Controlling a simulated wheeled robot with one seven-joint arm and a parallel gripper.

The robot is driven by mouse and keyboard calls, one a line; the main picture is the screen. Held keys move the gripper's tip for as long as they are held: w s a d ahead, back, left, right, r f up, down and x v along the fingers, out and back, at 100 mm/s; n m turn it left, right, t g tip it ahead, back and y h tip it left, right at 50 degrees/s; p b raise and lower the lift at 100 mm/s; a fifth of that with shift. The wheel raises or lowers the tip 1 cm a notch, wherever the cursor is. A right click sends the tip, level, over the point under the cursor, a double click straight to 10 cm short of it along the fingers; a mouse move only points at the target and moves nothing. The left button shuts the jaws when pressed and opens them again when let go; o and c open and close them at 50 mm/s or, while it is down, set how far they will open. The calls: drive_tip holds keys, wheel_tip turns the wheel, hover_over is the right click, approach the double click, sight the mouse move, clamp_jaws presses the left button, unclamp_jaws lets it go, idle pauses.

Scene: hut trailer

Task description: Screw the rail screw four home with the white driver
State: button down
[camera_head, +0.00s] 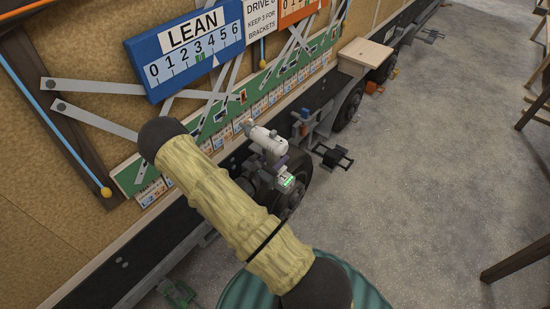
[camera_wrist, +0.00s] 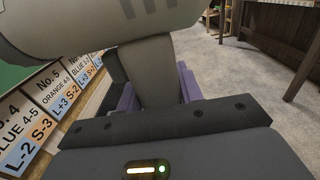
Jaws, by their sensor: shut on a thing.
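My gripper (camera_head: 272,161) is shut on the handle of the white driver (camera_head: 266,139). In the wrist view, the purple fingers of my gripper (camera_wrist: 157,90) stand on both sides of the driver's grey handle (camera_wrist: 150,62), and its pale body fills the top. In the head view the driver's nose points left toward the green rail board on the hut wall. Whether the nose touches anything cannot be told. Rail screw four cannot be made out. A label reading No. 4 (camera_wrist: 12,125) shows at the left edge of the wrist view.
A row of labels (camera_head: 207,147) runs along the green board (camera_head: 217,115). A blue LEAN scale (camera_head: 190,45) and crossed grey strips are above it. Black wheels (camera_head: 348,105) and a wooden step (camera_head: 366,52) line the trailer's side. The grey floor (camera_head: 440,150) at right is largely clear.

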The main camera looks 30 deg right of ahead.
drive_tip(key=shift+w+a, duration=0.1)
drive_tip(key=shift+w, duration=0.05)
drive_tip(key=shift+w+a+r+b, duration=0.1)
drive_tip(key=shift+w+a+b, duration=0.15)
drive_tip(key=shift+w, duration=0.6)
drive_tip(key=shift+w+a+f+b, duration=0.15)
drive_tip(key=shift+w+a, duration=0.25)
drive_tip(key=shift+w, duration=0.4)
drive_tip(key=shift+w+a+r+b, duration=0.2)
drive_tip(key=shift+w+a, duration=0.1)
drive_tip(key=shift+w, duration=0.55)
drive_tip(key=shift+w+a, duration=0.1)
drive_tip(key=shift+w, duration=0.05)
drive_tip(key=shift+w, duration=0.1)
drive_tip(key=shift+w, duration=0.3)
drive_tip(key=shift+w+a+b, duration=0.35)
drive_tip(key=shift+w+b, duration=0.05)
drive_tip(key=shift+w, duration=0.35)
idle(1.3)
drive_tip(key=shift+s+d+p, duration=0.2)
drive_tip(key=shift+s+d, duration=0.1)
drive_tip(key=shift+s, duration=0.4)
drive_tip(key=shift+s+d+p, duration=0.15)
drive_tip(key=shift+s+d, duration=0.1)
drive_tip(key=shift+s, duration=0.45)
